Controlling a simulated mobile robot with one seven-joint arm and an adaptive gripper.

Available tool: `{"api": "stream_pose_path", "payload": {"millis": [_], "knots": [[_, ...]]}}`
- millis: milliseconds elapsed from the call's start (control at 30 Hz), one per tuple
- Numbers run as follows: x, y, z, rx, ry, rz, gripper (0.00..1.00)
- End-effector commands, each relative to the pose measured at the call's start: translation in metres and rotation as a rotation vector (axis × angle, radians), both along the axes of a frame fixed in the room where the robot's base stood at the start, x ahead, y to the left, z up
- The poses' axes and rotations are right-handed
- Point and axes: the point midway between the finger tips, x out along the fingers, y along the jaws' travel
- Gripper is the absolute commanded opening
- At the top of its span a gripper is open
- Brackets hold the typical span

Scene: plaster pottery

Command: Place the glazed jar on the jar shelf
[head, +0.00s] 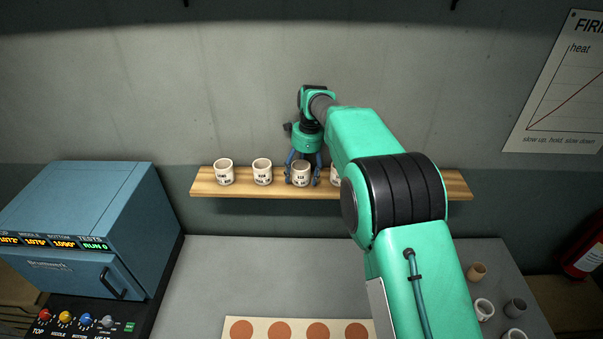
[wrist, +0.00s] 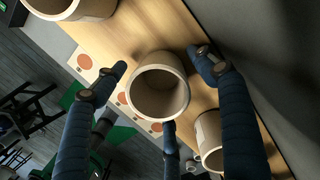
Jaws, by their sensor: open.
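A row of cream jars with dark lettering stands on the wooden jar shelf (head: 450,187). My gripper (head: 302,178) is over the shelf, pointing down, with its blue fingers around one upright jar (head: 301,175). In the wrist view this jar (wrist: 158,92) is open-topped and empty, and my gripper (wrist: 160,75) is open, with gaps showing between the fingers and the jar wall. The lettering is too small to tell which jar is the glazed one.
Two jars stand left of my gripper, the nearer one (head: 262,172) close by. Another jar (head: 335,174) is right, partly hidden by my arm. A blue kiln (head: 100,220) stands at left. Small cups (head: 484,309) are on the grey table (head: 220,270) at right.

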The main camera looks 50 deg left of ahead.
Motion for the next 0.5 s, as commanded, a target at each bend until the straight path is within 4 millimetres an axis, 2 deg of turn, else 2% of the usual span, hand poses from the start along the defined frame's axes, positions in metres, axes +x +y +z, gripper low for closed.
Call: {"api": "stream_pose_path", "payload": {"millis": [267,500], "knots": [[0.0,0.0,0.005,0.001,-0.001,0.0,0.71],[0.002,-0.002,0.028,0.002,-0.002,0.0,0.71]]}}
